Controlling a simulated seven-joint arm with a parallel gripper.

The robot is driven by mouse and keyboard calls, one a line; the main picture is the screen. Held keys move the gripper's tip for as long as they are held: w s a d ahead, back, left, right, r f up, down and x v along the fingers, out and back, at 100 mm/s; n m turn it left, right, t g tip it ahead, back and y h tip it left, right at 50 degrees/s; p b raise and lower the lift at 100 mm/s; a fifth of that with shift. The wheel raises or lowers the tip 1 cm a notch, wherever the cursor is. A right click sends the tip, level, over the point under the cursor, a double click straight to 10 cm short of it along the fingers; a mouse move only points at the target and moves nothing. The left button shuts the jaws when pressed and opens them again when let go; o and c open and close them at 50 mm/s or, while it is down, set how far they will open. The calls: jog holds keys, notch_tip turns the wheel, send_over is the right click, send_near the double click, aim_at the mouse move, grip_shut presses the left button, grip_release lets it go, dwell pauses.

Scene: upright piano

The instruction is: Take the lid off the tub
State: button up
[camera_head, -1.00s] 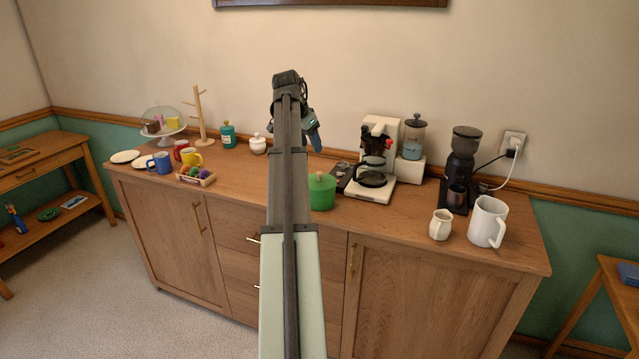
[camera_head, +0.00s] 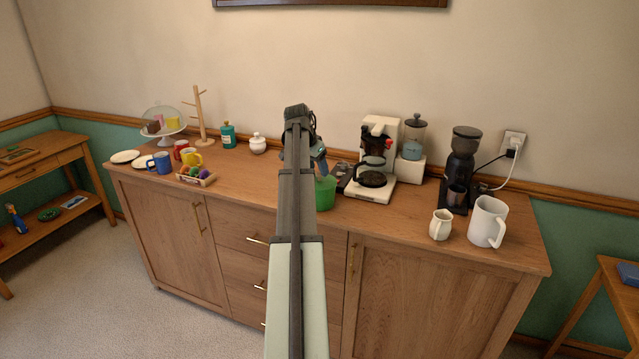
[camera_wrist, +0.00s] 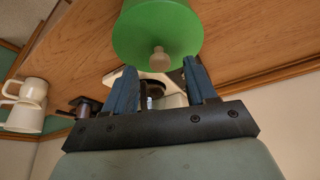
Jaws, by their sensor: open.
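The green tub (camera_head: 326,193) stands on the wooden sideboard, partly hidden behind my arm in the head view. In the wrist view its green lid (camera_wrist: 140,40) faces the camera, with a pale round knob (camera_wrist: 160,60) at its middle. My gripper (camera_wrist: 160,72) is open, its two blue fingers spread apart with the knob appearing between and just beyond their tips. I cannot tell whether the fingers touch the lid. In the head view my gripper (camera_head: 321,166) is above the tub, and the lid is mostly hidden by my arm.
A coffee maker (camera_head: 378,160) stands close to the right of the tub. Farther right are a grinder (camera_head: 461,170), a small jug (camera_head: 440,225) and a white pitcher (camera_head: 488,222). A small crate (camera_head: 196,177) and mugs are at the left. The sideboard between crate and tub looks clear.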

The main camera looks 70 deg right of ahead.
aim_at(319, 179)
jog(key=shift+x, duration=1.15)
grip_shut()
